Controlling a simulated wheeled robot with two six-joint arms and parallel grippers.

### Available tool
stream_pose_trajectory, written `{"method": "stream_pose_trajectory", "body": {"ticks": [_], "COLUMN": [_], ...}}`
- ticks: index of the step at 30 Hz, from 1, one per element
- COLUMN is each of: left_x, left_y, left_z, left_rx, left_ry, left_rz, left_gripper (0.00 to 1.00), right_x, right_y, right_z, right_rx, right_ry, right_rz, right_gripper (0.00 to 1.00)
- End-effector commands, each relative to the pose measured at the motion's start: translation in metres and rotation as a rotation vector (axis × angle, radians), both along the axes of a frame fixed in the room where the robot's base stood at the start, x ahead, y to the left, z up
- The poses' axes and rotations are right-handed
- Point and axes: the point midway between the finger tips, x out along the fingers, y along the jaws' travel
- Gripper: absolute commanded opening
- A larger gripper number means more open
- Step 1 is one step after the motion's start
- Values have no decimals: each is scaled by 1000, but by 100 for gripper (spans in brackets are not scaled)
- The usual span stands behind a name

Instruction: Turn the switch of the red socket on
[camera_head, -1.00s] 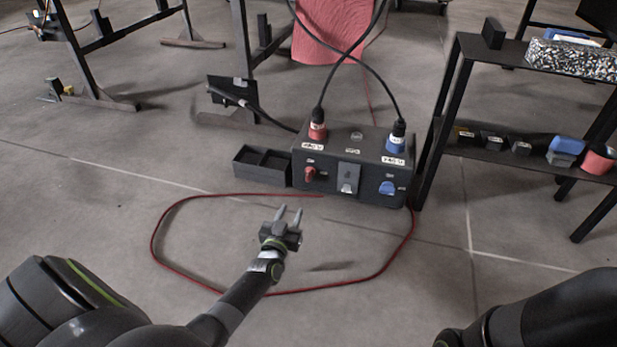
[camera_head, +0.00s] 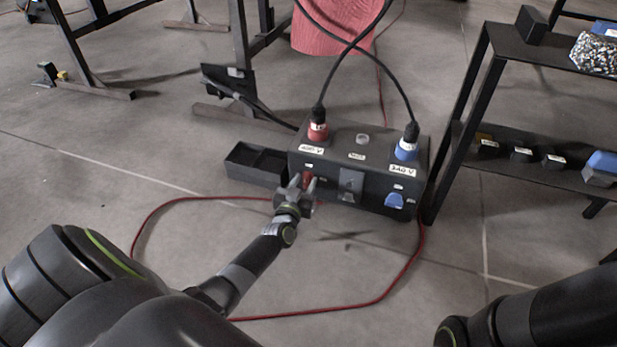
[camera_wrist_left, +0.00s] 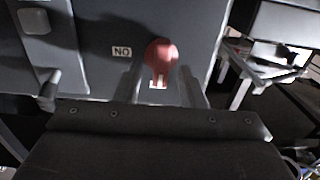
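The dark power box (camera_head: 330,160) stands on the floor with a red socket (camera_head: 318,132) and a blue socket (camera_head: 406,150) on top, each with a black cable plugged in. The red switch (camera_head: 308,180) is on the front face below the red socket. In the left wrist view the red switch (camera_wrist_left: 160,55) sits beside a label reading "NO", which appears upside down. My left gripper (camera_head: 301,184) is open, its fingers on either side of the red switch; I cannot tell whether they touch it. My right gripper is out of view; only its arm shows at lower right.
A blue switch (camera_head: 395,201) and a grey latch (camera_head: 351,184) are on the same face. A black tray (camera_head: 240,166) adjoins the box's left. A shelf (camera_head: 480,120) stands close on the right. A red cable (camera_head: 380,297) loops over the floor.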

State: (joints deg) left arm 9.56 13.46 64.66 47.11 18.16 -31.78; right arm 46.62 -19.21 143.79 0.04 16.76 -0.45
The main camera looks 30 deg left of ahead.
Motion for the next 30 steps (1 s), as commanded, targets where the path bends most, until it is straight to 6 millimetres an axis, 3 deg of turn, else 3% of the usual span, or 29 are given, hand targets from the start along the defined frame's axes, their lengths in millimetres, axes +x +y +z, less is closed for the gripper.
{"method": "stream_pose_trajectory", "body": {"ticks": [10,18,30], "left_x": [1,1,1], "left_y": [1,1,0], "left_z": [0,0,2], "left_rx": [0,0,47], "left_ry": [0,0,11], "left_rz": [0,0,1], "left_gripper": [36,1,0], "right_x": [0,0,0], "right_y": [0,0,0], "right_z": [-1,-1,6], "right_rx": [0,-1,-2], "right_ry": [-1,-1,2], "right_rz": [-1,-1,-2], "right_gripper": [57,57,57]}}
